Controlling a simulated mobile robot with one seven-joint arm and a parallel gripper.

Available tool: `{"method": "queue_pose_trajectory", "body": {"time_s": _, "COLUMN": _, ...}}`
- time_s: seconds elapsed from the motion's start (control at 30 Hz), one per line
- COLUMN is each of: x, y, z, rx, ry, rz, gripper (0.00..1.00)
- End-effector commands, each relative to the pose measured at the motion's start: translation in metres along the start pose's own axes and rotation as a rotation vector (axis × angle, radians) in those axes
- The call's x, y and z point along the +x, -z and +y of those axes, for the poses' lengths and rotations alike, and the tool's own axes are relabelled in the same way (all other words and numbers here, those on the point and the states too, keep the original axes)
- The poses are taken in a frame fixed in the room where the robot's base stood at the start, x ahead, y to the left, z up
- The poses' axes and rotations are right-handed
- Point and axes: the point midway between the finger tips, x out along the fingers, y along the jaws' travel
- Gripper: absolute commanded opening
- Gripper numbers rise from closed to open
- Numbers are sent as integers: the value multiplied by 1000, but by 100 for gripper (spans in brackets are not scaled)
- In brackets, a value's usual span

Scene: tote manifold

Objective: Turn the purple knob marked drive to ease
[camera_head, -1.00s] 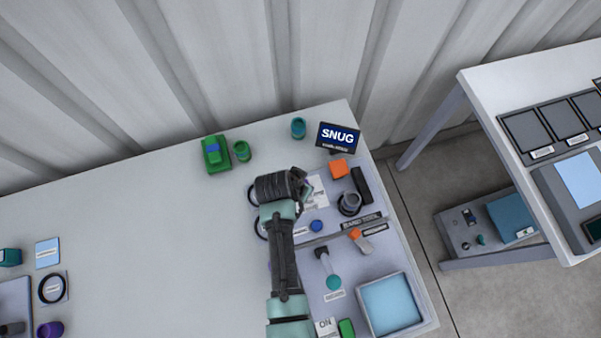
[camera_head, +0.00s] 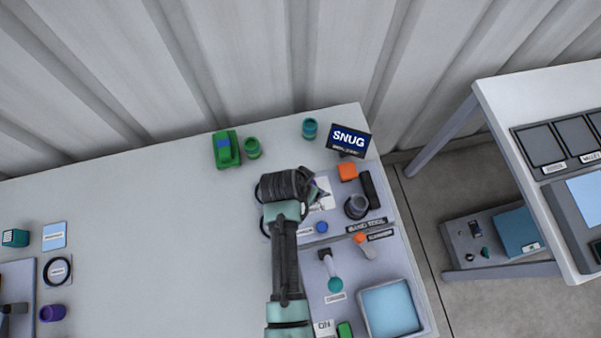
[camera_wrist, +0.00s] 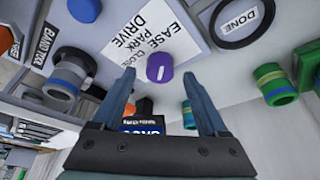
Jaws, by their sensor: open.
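The purple knob (camera_wrist: 160,68) stands in the middle of the wrist view, with a short white mark on its face. Beside it a white label plate (camera_wrist: 140,25) carries the words EASE, PARK, DRIVE and CLOSE. I cannot tell which word the mark points at. My gripper (camera_wrist: 160,90) is open, its two fingers on either side below the knob in the picture, with nothing between the tips. In the head view my gripper (camera_head: 318,188) hangs over the panel beside the white label plate (camera_head: 322,194); my arm hides the knob there.
A small screen (camera_head: 348,140) reading SNUG stands at the back corner. An orange block (camera_head: 347,172), a dark round knob (camera_head: 356,206) and a blue button (camera_head: 321,227) are close by. Green (camera_head: 253,148) and teal (camera_head: 310,128) cups stand behind. The table's left middle is clear.

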Motion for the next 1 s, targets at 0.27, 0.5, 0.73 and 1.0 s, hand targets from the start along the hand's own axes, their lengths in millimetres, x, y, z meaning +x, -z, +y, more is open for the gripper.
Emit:
{"method": "queue_pose_trajectory", "body": {"time_s": 0.27, "x": -50, "y": 0, "z": 0, "rx": 0, "ry": 3, "rz": 3, "gripper": 76}}
{"method": "queue_pose_trajectory", "body": {"time_s": 0.5, "x": -91, "y": 0, "z": 0, "rx": 1, "ry": 3, "rz": 1, "gripper": 76}}
{"method": "queue_pose_trajectory", "body": {"time_s": 0.73, "x": -110, "y": 0, "z": 0, "rx": 0, "ry": 1, "rz": 0, "gripper": 76}}
{"method": "queue_pose_trajectory", "body": {"time_s": 1.0, "x": -113, "y": 0, "z": 0, "rx": 0, "ry": 0, "rz": 0, "gripper": 76}}
